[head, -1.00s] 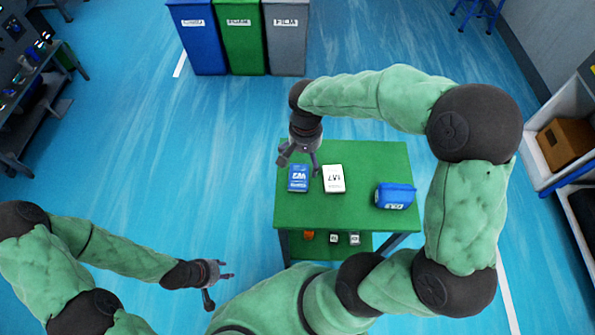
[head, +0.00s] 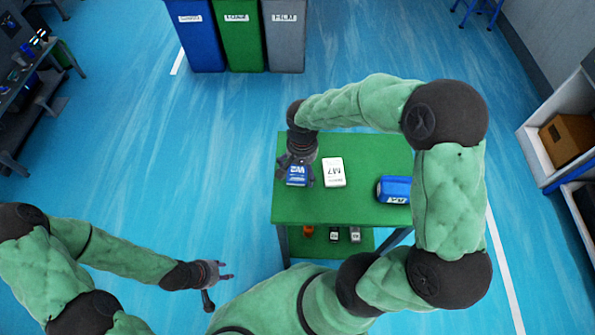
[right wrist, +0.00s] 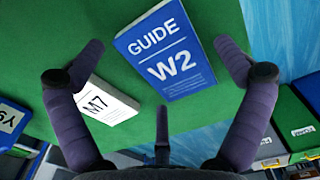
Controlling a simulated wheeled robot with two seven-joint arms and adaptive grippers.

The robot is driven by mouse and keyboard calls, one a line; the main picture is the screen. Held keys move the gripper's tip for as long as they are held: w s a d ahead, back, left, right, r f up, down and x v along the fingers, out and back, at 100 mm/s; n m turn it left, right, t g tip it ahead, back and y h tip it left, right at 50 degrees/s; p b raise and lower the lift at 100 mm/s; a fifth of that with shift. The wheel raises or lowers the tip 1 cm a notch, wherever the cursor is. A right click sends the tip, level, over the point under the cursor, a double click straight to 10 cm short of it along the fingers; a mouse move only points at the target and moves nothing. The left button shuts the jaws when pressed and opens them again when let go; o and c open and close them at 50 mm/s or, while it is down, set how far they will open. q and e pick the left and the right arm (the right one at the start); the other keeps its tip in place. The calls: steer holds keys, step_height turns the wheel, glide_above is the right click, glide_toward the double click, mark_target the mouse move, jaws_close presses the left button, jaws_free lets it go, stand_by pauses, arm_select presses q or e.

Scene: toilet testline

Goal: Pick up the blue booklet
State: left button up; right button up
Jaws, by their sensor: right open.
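The blue booklet (head: 298,174) lies flat on the green table top near its left edge, partly hidden by my right gripper in the head view. In the right wrist view the blue booklet (right wrist: 165,48) reads "GUIDE W2" and lies between and ahead of the spread fingers. My right gripper (head: 297,178) is above it, open and empty; it also shows in the right wrist view (right wrist: 160,75). My left gripper (head: 229,276) hangs at the lower left, away from the table, with its fingers apart and nothing between them.
A white M7 booklet (head: 334,172) lies just right of the blue one, and a blue bag-like item (head: 394,189) sits at the right of the green table (head: 350,210). Small items stand on the lower shelf. Bins (head: 240,40) stand behind.

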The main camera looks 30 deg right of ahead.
steer(key=c, duration=1)
steer(key=shift+c, duration=0.2)
steer(key=shift+r, duration=0.2)
